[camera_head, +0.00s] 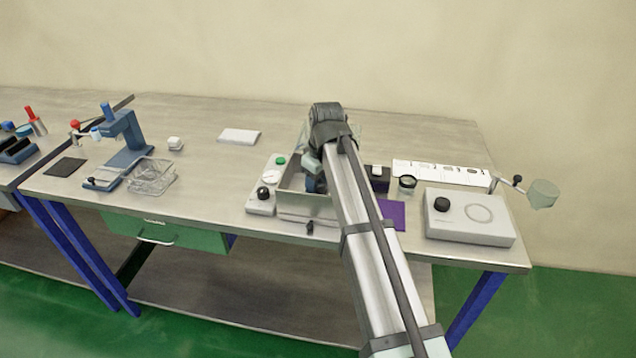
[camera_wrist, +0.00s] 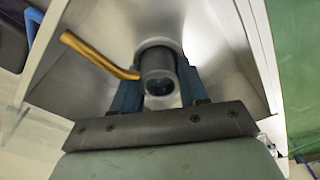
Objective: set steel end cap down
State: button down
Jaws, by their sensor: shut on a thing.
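My gripper (camera_wrist: 160,84) points down into an open metal box; its blue fingers are shut on a grey round piece, which I take to be the steel end cap (camera_wrist: 157,64). The piece has a dark round opening facing the wrist camera. A bent brass-coloured rod (camera_wrist: 98,56) reaches its left side; I cannot tell whether it is attached. A pale ring shows just behind the piece, against the box's metal. In the head view my gripper (camera_head: 315,182) is low inside the metal box (camera_head: 308,208), and my arm hides the box's right part and the end cap.
Left of the box stands a white control unit (camera_head: 262,197) with a green and a black knob. To the right are a purple mat (camera_head: 393,216), a small dark jar (camera_head: 407,183) and a white device (camera_head: 470,217) with a black knob. A clear wire basket (camera_head: 151,176) stands farther left.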

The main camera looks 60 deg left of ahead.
aim_at(322, 184)
jog(key=c, duration=0.6)
grip_release()
jog(key=shift+s+d+f, duration=0.1)
jog(key=shift+d+f, duration=0.2)
jog(key=shift+f, duration=0.35)
jog(key=shift+s, duration=0.1)
jog(key=shift+d, duration=0.1)
jog(key=shift+r, duration=0.6)
jog(key=r, duration=1.2)
jog(key=shift+w+d+r, duration=0.15)
jog(key=shift+w+d, duration=0.15)
jog(key=shift+w, duration=0.1)
